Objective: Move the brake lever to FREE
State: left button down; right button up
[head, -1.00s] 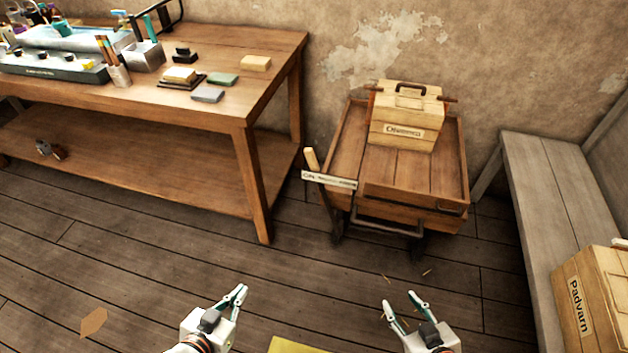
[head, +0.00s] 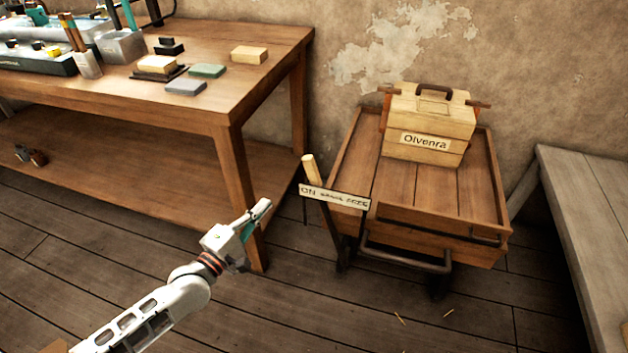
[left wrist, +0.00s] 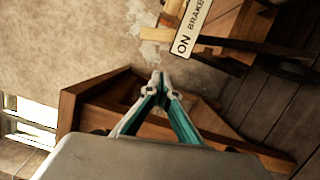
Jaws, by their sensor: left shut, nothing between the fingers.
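The brake lever (head: 310,168) has a pale wooden handle on a dark shaft, at the left front corner of the wooden cart (head: 488,185). It stands by the ON end of a white label plate (head: 340,198), whose other end is too small to read surely. The plate also shows at the top of the left wrist view (left wrist: 190,35), reading "ON BRAKE". My left gripper (head: 264,206) is shut and empty, left of the lever and apart from it. Its closed fingertips (left wrist: 158,80) point up in the left wrist view. My right gripper is out of view.
A wooden box (head: 432,122) labelled "Olvenra" sits on the cart. A workbench (head: 235,95) with blocks and tools stands to the left, its front leg just behind my left gripper. A grey bench (head: 585,215) is at the right.

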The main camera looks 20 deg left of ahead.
pick_arm(q)
jog(key=shift+w+a+f+n, duration=0.1)
jog(key=shift+w+a+n, duration=0.1)
jog(key=shift+w+n, duration=0.25)
jog(key=shift+w+a+f+n, duration=0.1)
jog(key=shift+w+a+n, duration=0.1)
jog(key=shift+w+n, duration=0.25)
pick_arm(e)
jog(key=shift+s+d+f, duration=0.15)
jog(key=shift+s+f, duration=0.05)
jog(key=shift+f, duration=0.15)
pick_arm(q)
jog(key=shift+w, duration=0.15)
jog(key=w+d+r+b, duration=0.1)
jog(key=w+d+b, duration=0.1)
jog(key=w+d, duration=0.4)
jog(key=x, duration=0.3)
jog(key=shift+w+r, duration=0.15)
jog(key=shift+r, duration=0.15)
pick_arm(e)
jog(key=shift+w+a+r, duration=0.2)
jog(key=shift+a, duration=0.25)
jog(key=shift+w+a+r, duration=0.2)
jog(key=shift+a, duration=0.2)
pick_arm(q)
jog(key=shift+a, duration=0.15)
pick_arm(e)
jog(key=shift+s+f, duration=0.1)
